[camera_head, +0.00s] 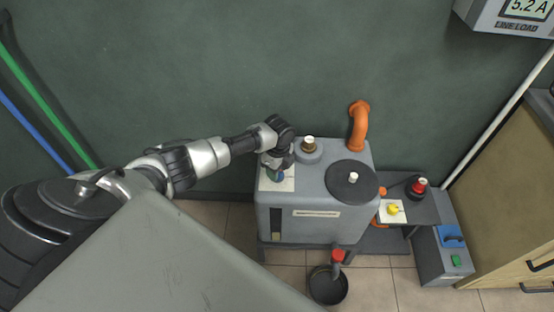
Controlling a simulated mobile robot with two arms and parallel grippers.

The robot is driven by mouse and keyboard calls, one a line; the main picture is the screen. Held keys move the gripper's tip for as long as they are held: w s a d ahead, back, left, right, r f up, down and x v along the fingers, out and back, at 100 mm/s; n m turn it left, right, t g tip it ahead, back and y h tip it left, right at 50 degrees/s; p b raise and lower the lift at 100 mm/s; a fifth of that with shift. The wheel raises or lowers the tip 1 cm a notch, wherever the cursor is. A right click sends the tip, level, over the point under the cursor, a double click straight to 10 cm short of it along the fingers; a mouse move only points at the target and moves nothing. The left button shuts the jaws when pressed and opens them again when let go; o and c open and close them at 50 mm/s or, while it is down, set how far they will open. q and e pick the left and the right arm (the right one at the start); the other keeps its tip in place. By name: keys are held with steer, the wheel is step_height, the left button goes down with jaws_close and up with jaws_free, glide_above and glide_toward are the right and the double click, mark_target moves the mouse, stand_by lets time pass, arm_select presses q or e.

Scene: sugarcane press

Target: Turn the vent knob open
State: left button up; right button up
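The grey press housing (345,215) stands against the wall, with a white plate (287,184) on the left of its top. A small dark blue-green knob (273,176) shows on this plate, partly hidden by my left gripper (276,164). I cannot tell for sure that it is the vent knob. My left gripper points down right over it, and its fingertips are too small and covered to show whether they are apart or closed on it. A brass fitting with a white cap (309,142) stands behind. My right gripper is not in view.
A round dark lid (352,179) and an orange pipe (359,124) are on the right of the housing. A yellow knob (394,209) and a red button (420,185) sit on a side shelf. A black bucket (328,287) stands on the floor below a red-handled tap (338,256).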

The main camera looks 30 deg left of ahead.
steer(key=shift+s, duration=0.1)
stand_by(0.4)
arm_select(q)
steer(key=o, duration=0.9)
steer(key=shift+o, duration=0.2)
steer(key=shift+r, duration=0.1)
steer(key=shift+r, duration=0.35)
step_height(320, 180, up, 10)
steer(key=p, duration=0.2)
steer(key=shift+w, duration=0.2)
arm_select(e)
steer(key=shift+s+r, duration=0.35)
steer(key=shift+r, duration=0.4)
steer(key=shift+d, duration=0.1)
